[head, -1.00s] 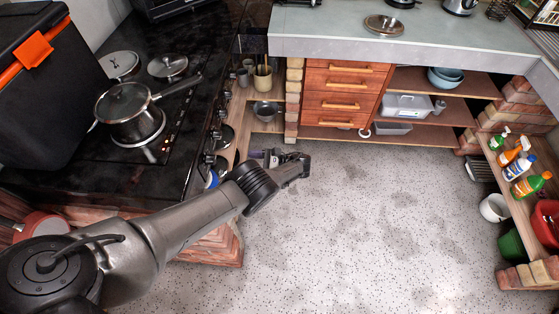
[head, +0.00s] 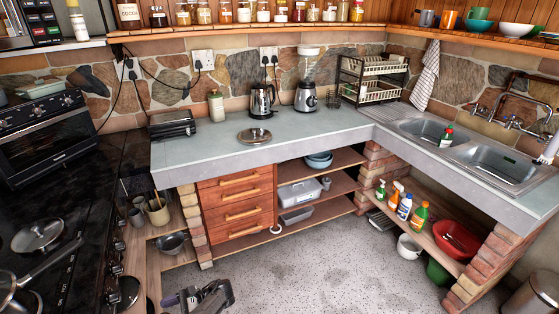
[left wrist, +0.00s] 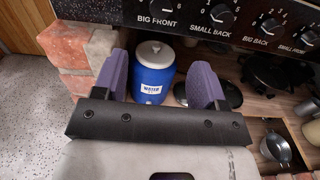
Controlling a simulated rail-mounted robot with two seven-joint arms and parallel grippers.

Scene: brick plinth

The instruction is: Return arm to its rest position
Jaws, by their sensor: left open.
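My left gripper (head: 183,297) shows at the bottom of the head view, low over the floor beside the stove side. In the left wrist view its two purple fingers (left wrist: 160,78) are spread apart with nothing between them. A blue container with a white lid and a "WATER" label (left wrist: 153,82) stands beyond the fingers on a wooden shelf, apart from them. Most of my left arm is out of the head view. My right gripper is in neither view.
The stove's knob panel (left wrist: 225,18) is close above the fingers, with a brick pillar (left wrist: 75,65) to their left. Dark pans (left wrist: 270,72) sit on the shelf at right. In the head view, drawers (head: 238,208) stand behind; the speckled floor (head: 330,270) is clear.

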